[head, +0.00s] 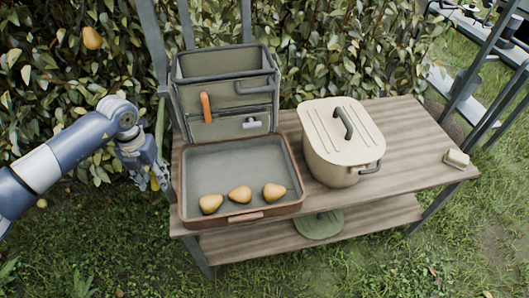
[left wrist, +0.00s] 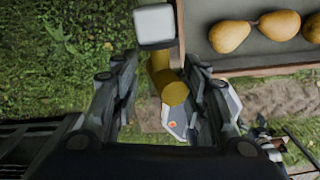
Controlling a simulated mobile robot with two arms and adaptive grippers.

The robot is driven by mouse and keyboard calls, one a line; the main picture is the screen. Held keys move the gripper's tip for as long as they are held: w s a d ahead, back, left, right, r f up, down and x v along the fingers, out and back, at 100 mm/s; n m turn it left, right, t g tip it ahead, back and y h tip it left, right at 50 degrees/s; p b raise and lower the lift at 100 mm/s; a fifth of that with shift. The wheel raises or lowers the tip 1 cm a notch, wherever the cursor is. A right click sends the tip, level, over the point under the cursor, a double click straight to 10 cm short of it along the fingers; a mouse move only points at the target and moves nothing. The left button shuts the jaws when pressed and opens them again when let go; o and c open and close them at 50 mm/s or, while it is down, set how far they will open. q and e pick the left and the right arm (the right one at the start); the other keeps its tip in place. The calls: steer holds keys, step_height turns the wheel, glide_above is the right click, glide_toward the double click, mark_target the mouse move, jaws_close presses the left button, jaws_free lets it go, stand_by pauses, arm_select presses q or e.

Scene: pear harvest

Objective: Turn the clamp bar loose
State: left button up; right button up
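A yellow rounded bar (left wrist: 168,82), which looks like the clamp bar, hangs beside the table's left edge in the left wrist view. A pale block (left wrist: 155,26) is at its far end. My left gripper (left wrist: 162,72) is open, with one finger on each side of the bar. A gap shows on the left; I cannot tell whether the right finger touches it. In the head view my left gripper (head: 157,176) points down at the left of the open case (head: 240,160), and a bit of yellow shows by its fingers. My right gripper is not in view.
Three pears (head: 239,194) lie in the case. A tool with an orange handle (head: 206,107) is held in its raised lid. A cream pot (head: 341,140) with a lid stands on the wooden table (head: 410,130); a small block (head: 456,158) is at the right end. Metal posts stand behind.

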arm_select(q)
step_height(320, 180, up, 9)
steer(key=shift+w+d+f+b, duration=0.1)
steer(key=shift+w+b, duration=0.05)
steer(key=shift+b, duration=0.35)
steer(key=d+f+m+h, duration=0.15)
steer(key=d+h, duration=0.55)
steer(key=d, duration=1.1)
steer(key=s+d+r+t+h, duration=0.2)
steer(key=d+r+h, duration=0.4)
steer(key=d, duration=0.7)
steer(key=shift+s+r+h, duration=0.4)
steer(key=shift+s+r, duration=0.15)
steer(key=shift+r, duration=0.1)
